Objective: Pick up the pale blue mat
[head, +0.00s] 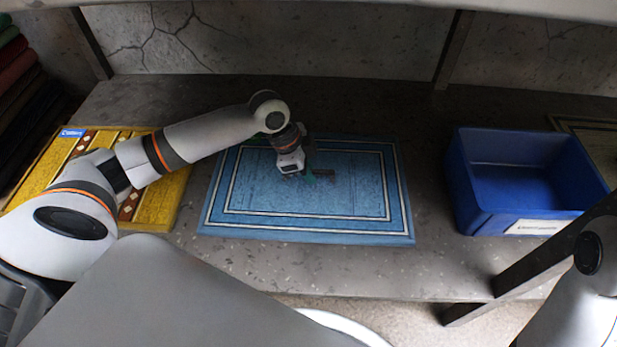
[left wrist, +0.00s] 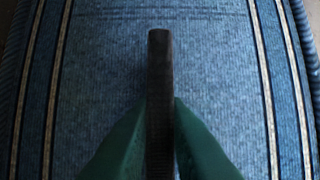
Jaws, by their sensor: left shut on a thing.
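The pale blue mat (head: 265,195) lies flat on the grey shelf in the middle of the head view, with double cream and dark border lines. It also fills the left wrist view (left wrist: 105,80). My left gripper (head: 318,175) is over the mat's middle and points down at it. My right gripper is out of view.
A yellow patterned mat (head: 155,205) lies left, partly under my left arm. A blue open bin (head: 490,222) with a white label stands right. Another mat (head: 600,135) shows at the far right. Rolled fabrics (head: 15,75) are stacked at the left edge. Bare shelf (head: 430,215) separates mat and bin.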

